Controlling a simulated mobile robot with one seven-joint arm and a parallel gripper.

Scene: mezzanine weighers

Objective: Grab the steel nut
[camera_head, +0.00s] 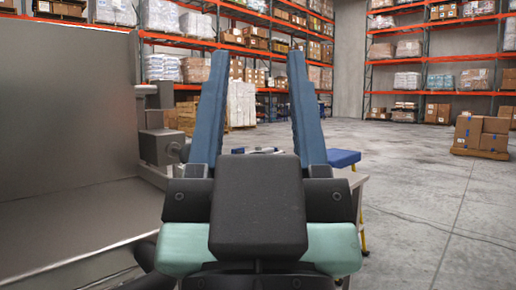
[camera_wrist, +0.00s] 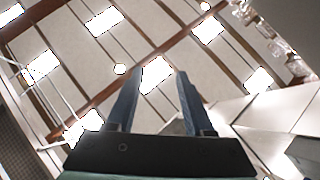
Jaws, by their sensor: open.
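I cannot make out a steel nut in either view. My gripper (camera_head: 258,55) is raised in the middle of the head view, its two long blue fingers pointing up and set wide apart, with nothing between them. In the wrist view my gripper (camera_wrist: 160,74) is also open and empty, and the ceiling and its lights lie beyond the fingers. My gripper's dark body hides much of the surface behind it in the head view.
A large grey metal surface with an upright panel (camera_head: 65,110) fills the left. A blue-topped stool (camera_head: 343,158) stands behind my gripper to the right. Small unclear items (camera_head: 258,150) show between the fingers. Boxes on a pallet (camera_head: 482,135) stand far right; the concrete floor between is clear.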

